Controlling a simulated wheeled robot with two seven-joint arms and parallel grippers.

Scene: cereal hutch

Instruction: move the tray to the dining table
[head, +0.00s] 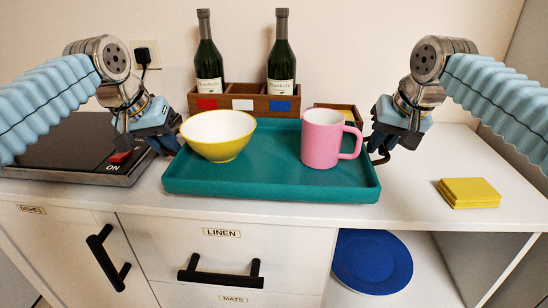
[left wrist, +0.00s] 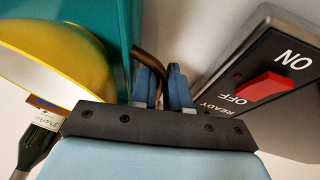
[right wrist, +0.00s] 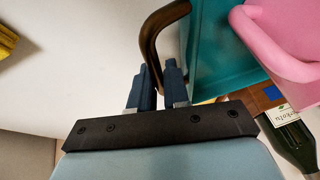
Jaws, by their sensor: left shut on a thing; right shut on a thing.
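The teal tray (head: 270,184) is level at the counter's front; I cannot tell whether it touches the counter. A yellow bowl (head: 218,135), white inside, stands on its left part. A pink mug (head: 322,140) stands upright on its right part. My left gripper (head: 168,146) is shut on the tray's left brown handle, seen in the left wrist view (left wrist: 150,62). My right gripper (head: 378,150) is shut on the right brown handle, seen in the right wrist view (right wrist: 154,40). No dining table is in view.
A dark appliance with a red switch (head: 121,156) sits close left of the tray. Two bottles (head: 209,65) stand in a wooden rack (head: 245,98) behind it. Yellow squares (head: 468,192) lie at right. A blue plate (head: 372,262) is in the open shelf below. The right counter is mostly free.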

